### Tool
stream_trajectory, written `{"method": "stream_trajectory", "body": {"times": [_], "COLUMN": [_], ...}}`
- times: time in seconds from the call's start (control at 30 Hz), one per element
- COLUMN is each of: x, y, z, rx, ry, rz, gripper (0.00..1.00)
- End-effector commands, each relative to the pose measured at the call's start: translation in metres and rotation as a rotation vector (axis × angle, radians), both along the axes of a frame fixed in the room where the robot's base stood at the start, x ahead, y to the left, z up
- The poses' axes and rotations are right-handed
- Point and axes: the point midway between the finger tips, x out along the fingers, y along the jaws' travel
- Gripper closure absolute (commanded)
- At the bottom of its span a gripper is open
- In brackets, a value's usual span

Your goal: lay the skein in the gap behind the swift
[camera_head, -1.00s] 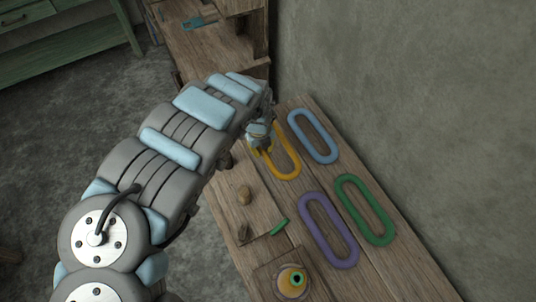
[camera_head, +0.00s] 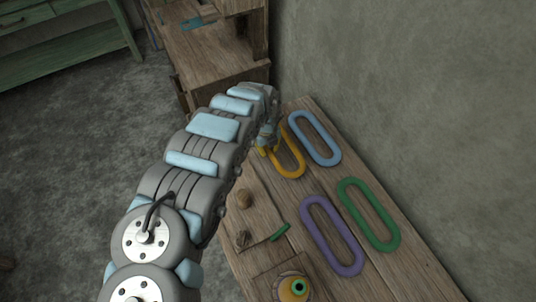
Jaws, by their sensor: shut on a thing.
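A yellow loop-shaped skein (camera_head: 293,166) lies at the far part of the wooden bench, left of a light blue skein (camera_head: 315,138). My gripper (camera_head: 267,137) is at the yellow skein's left side and is shut on it. My arm hides part of the gripper and the near-left part of that skein. I cannot tell whether the skein is raised off the bench. A purple skein (camera_head: 331,235) and a green skein (camera_head: 368,214) lie nearer. I cannot make out the swift or the gap behind it.
The bench (camera_head: 400,270) runs along a bare wall. A wooden frame (camera_head: 212,58) stands beyond, and a green table (camera_head: 70,45) is at the far left.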

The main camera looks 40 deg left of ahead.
Motion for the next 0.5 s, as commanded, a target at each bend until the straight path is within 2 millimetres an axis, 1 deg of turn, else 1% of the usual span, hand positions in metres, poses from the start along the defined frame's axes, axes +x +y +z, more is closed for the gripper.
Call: {"method": "stream_trajectory", "body": {"times": [0.03,0.13,0.5], "x": [-0.001,-0.002,-0.002], "y": [-0.001,-0.002,-0.002], "z": [-0.015,-0.028,-0.030], "rx": [-0.003,-0.004,-0.003], "ry": [0.001,0.003,0.003], "rz": [0.001,0.001,0.000], "gripper": [1.00,1.00,1.00]}}
